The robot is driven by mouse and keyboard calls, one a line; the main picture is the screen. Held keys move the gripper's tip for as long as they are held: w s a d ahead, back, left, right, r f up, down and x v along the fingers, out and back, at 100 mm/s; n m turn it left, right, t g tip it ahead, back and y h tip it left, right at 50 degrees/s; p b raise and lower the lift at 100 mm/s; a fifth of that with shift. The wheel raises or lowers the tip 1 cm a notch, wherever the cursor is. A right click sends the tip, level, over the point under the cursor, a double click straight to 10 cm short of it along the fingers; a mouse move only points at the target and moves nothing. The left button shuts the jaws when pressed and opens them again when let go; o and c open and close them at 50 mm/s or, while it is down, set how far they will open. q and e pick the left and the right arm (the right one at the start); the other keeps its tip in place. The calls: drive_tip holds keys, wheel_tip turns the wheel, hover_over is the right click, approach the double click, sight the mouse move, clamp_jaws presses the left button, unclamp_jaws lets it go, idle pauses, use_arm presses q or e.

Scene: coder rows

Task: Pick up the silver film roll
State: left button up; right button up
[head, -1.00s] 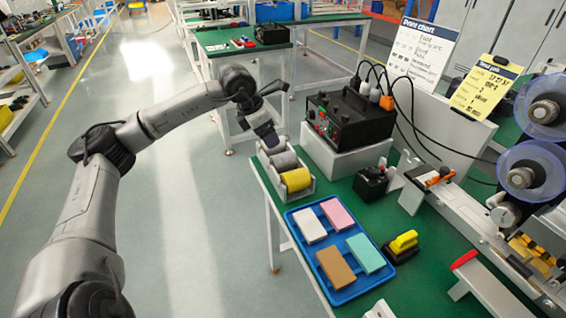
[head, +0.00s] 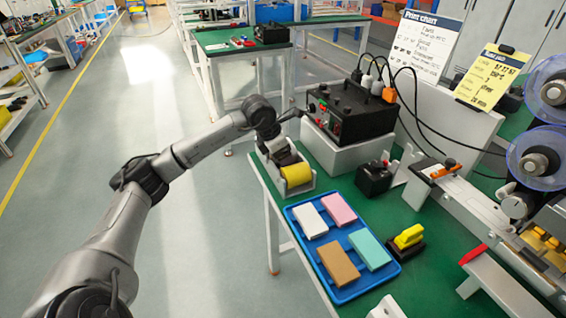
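The silver film roll (head: 275,161) sits in a pale holder (head: 311,186) at the left end of the green workbench, beside a yellow roll (head: 297,175). The dark fingers of my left gripper (head: 287,156) are down over the silver roll and hide most of it. I cannot tell whether they touch it or how far apart they are. My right gripper is not in view.
A black power box (head: 352,114) with cables stands on a white block just right of the holder. A blue tray (head: 343,293) with several coloured blocks lies in front. A small black box (head: 373,180) is to the right. Open floor lies left of the bench.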

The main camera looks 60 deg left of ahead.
use_arm(q)
drive_tip(key=shift+w+f, duration=0.15)
drive_tip(key=shift+f, duration=0.3)
drive_tip(key=c, duration=0.8)
wheel_tip(320, 180, up, 10)
drive_tip(key=p, duration=0.5)
drive_tip(key=shift+r+p, duration=1.05)
drive_tip(key=shift+p, duration=0.05)
drive_tip(key=shift+r+p, duration=1.55)
drive_tip(key=shift+p, duration=0.05)
